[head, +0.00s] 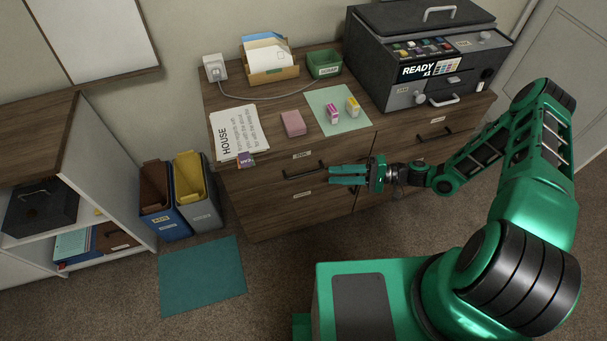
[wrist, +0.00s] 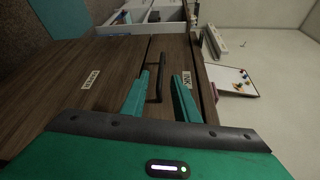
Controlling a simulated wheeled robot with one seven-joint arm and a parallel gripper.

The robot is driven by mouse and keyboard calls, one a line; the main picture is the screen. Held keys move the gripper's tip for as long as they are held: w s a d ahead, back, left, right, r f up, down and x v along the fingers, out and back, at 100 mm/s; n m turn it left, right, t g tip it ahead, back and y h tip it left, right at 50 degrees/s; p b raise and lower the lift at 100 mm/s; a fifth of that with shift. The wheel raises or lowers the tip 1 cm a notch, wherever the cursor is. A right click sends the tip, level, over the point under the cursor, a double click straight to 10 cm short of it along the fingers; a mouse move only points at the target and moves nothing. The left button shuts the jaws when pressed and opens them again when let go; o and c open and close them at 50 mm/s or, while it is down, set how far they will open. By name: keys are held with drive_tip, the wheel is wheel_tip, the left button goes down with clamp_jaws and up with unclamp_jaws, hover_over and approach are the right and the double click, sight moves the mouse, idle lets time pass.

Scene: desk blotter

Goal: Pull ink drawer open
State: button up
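The ink drawer (head: 272,171) is the upper left drawer of the wooden cabinet and looks flush with its front. Its INK label (wrist: 187,80) and dark bar handle (wrist: 162,72) show in the wrist view. The handle also shows in the head view (head: 300,172). My gripper (head: 331,175) is in front of the cabinet, near the handle's right end, with its fingers pointing left. In the wrist view my gripper (wrist: 161,76) is open, with the handle seen between its two green fingers. I cannot tell whether they touch it.
A lower drawer label (head: 302,195) sits below. A second upper drawer with a handle (head: 434,135) is at the right. Paper, a pink pad and small ink boxes lie on top beside a dark printer (head: 425,55). Bins (head: 166,205) stand at the left. Open carpet lies in front.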

sight(305, 174)
drive_tip(key=a, duration=0.3)
drive_tip(key=w+a, duration=0.1)
drive_tip(key=a, duration=0.3)
drive_tip(key=a+f, duration=0.1)
drive_tip(key=a, duration=0.3)
drive_tip(key=shift+w, duration=0.15)
